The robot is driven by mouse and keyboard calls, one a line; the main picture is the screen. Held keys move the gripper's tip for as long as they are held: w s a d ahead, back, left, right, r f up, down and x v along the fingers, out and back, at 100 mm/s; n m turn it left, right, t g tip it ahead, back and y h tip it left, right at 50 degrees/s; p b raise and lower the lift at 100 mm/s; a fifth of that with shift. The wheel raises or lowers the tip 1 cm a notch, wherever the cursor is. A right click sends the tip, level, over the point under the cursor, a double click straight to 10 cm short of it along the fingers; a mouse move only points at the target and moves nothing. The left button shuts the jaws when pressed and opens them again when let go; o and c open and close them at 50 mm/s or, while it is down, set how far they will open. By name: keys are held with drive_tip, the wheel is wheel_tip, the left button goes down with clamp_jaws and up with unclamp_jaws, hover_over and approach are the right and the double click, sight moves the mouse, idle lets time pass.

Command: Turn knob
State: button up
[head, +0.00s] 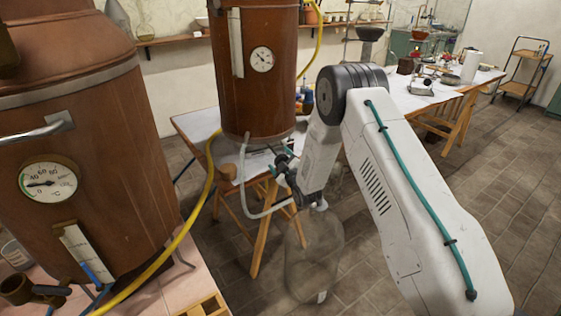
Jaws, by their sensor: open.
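My gripper (281,167) is at the end of my white arm, just below the base of the hanging copper vessel (262,95). It is small and dark in the head view, and its fingers are open. It is close to the pale bent pipe (247,185) under the vessel. A small knob there cannot be made out clearly; my gripper and wrist cover part of that spot. I cannot tell whether the fingers touch anything.
A large copper boiler (95,135) with a dial (48,182) fills the left side. A yellow hose (190,215) runs between the vessels. A glass carboy (313,250) stands below my wrist. A white-topped table (190,125) is behind. Tiled floor is free at right.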

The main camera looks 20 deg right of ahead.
drive_tip(key=c, duration=1)
drive_tip(key=shift+m, duration=0.4)
drive_tip(key=m, duration=0.5)
drive_tip(key=shift+d+m, duration=0.1)
drive_tip(key=shift+m, duration=0.3)
drive_tip(key=m, duration=1.1)
drive_tip(key=shift+d, duration=0.1)
drive_tip(key=m, duration=0.8)
drive_tip(key=shift+f, duration=0.1)
drive_tip(key=shift+f+m, duration=0.1)
drive_tip(key=shift+m, duration=2)
